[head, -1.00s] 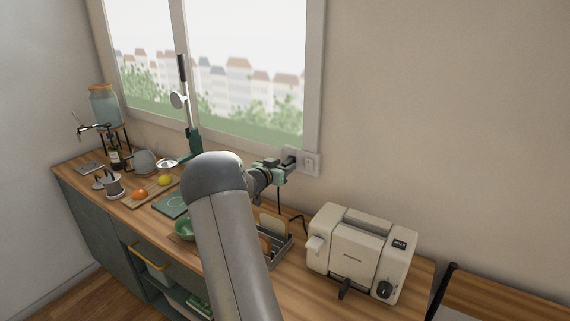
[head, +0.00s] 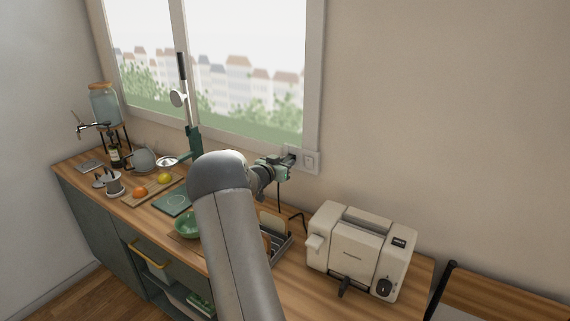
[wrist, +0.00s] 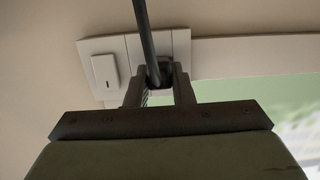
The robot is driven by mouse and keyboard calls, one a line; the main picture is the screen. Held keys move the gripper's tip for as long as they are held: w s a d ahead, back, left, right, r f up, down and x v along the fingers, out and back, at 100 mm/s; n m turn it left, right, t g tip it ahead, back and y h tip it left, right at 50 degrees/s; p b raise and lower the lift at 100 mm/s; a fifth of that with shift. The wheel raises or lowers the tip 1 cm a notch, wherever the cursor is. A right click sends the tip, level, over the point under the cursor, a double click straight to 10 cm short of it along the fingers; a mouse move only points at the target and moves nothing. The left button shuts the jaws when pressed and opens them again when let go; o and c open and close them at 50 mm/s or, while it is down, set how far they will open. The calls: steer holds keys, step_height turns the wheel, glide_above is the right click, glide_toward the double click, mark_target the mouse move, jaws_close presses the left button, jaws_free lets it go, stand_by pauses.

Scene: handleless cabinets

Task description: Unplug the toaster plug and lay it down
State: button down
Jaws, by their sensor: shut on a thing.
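The toaster plug (wrist: 164,73) is dark and sits between my fingers in front of the wall outlet plate (wrist: 122,62), with its cable (wrist: 146,40) crossing the wrist view. My gripper (wrist: 159,82) is shut on the plug; in the head view my gripper (head: 288,162) is at the outlet plate (head: 309,162) below the window corner. I cannot tell whether the plug's pins are inside the socket, as the fingers and plug hide it. The cream toaster (head: 360,250) stands on the wooden counter at the right, its dark cable running behind the rack.
A rack (head: 279,243) with slices stands left of the toaster. A green bowl (head: 187,226), a board with an orange (head: 140,191) and a lemon, and a teapot (head: 143,160) are further left. The counter (head: 310,290) in front of the toaster is bare.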

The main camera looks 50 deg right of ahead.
steer(key=shift+a, duration=0.15)
steer(key=shift+s+a+f+b, duration=0.1)
steer(key=shift+a+f+b, duration=0.05)
steer(key=shift+a, duration=0.8)
steer(key=shift+s+a+f+b, duration=0.1)
steer(key=shift+a, duration=0.8)
steer(key=shift+s+a+f+b, duration=0.1)
steer(key=shift+a+f+b, duration=0.05)
steer(key=shift+a, duration=0.8)
